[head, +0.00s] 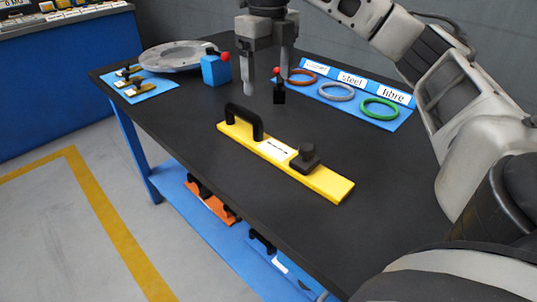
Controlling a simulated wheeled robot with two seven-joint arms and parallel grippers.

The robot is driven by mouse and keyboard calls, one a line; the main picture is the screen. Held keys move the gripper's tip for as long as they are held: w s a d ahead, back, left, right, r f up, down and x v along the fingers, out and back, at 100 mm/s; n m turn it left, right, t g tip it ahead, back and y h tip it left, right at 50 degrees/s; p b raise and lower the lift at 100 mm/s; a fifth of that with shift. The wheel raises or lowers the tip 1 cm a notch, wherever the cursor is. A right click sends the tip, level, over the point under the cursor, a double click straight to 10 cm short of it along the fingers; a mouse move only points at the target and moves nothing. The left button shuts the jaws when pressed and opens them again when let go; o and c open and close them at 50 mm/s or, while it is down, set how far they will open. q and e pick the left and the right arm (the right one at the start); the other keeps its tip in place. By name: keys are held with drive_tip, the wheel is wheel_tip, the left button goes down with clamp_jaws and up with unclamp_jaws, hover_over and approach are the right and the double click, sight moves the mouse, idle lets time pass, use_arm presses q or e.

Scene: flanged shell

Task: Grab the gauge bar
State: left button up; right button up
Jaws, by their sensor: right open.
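The yellow gauge bar (325,182) lies flat on the dark tabletop, near the table's front edge. It has a black arched handle (243,117) at its left end, a white label in the middle and a black knob (305,158) toward its right end. My right gripper (268,88) is open with its fingers pointing down, above and behind the handle end of the bar. It is apart from the bar and nothing shows between its fingers. My left gripper is not in view.
A blue block (215,71) with a red knob and a grey flanged ring (178,56) stand at the back left. A small black piece with a red ball (279,93) is close to my right gripper. A blue mat (394,121) holds three labelled rings. Other bars lie on the lower shelf (180,185).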

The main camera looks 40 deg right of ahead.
drive_tip(key=b, duration=0.2)
hover_over(269, 145)
wheel_tip(269, 145, down, 11)
drive_tip(key=shift+a+r, duration=0.1)
drive_tip(key=shift+r, duration=0.05)
wheel_tip(269, 145, down, 5)
drive_tip(key=shift+s+f+b, duration=0.1)
drive_tip(key=shift+b, duration=0.35)
drive_tip(key=c, duration=1.4)
drive_tip(key=shift+c, duration=1)
